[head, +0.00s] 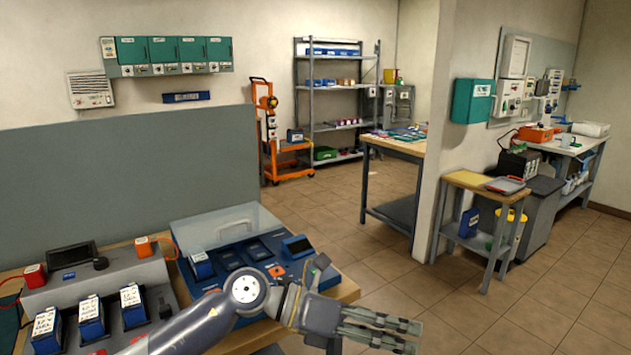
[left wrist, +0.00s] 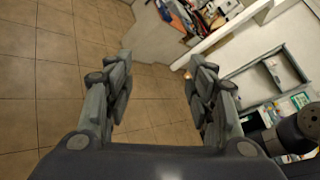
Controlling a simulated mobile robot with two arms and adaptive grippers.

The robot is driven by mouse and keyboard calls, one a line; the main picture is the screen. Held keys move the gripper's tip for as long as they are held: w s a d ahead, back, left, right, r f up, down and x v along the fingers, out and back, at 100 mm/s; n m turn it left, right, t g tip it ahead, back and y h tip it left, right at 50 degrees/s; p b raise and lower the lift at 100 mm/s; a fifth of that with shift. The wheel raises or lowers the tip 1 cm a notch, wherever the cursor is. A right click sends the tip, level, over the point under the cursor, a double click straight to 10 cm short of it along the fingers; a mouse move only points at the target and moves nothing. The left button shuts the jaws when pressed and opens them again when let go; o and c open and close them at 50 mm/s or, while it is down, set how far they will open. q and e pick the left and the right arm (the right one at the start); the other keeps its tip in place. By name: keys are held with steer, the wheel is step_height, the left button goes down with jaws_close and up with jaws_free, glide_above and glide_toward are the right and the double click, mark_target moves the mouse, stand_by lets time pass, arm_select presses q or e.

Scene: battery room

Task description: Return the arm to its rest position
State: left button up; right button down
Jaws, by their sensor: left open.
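My left arm (head: 205,322) comes in from the lower left of the head view and reaches right, across the front of the workbench. My left gripper (head: 412,335) is past the bench's right end, over the tiled floor. Its fingers are apart and nothing is between them. My right gripper shows in neither view.
The bench carries a grey charger with several blue batteries (head: 91,320) and a blue tester with a clear raised lid (head: 225,228). A grey panel (head: 130,185) stands behind. A small side table (head: 470,181) is at right. Floor (head: 500,320) to the right is clear.

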arm_select(q)
step_height(320, 180, up, 6)
steer(key=d+n+t+h, duration=0.1)
steer(key=n+t+h, duration=0.2)
steer(key=n+h, duration=0.2)
steer(key=w+a+n+t+y, duration=0.55)
steer(key=a+n+t, duration=0.55)
steer(key=n+t, duration=0.7)
steer(key=a+f+n+g+y, duration=0.3)
steer(key=a+f+n+y, duration=1.05)
steer(key=f+n, duration=0.25)
steer(key=s+a+f+n+g+y, duration=0.1)
steer(key=s+a+f+n+g, duration=0.45)
steer(key=s+f, duration=0.7)
steer(key=s+a+f+g, duration=0.2)
steer(key=s+f+g, duration=0.2)
steer(key=s, duration=0.4)
steer(key=s+a+f+g, duration=0.2)
steer(key=s+f+g, duration=0.15)
steer(key=s, duration=0.45)
step_height(320, 180, down, 25)
steer(key=g, duration=0.1)
steer(key=s+a+f+g, duration=0.1)
steer(key=s+a+f, duration=0.1)
steer(key=s+f, duration=1.5)
steer(key=shift+s+a, duration=0.3)
steer(key=shift+s, duration=0.3)
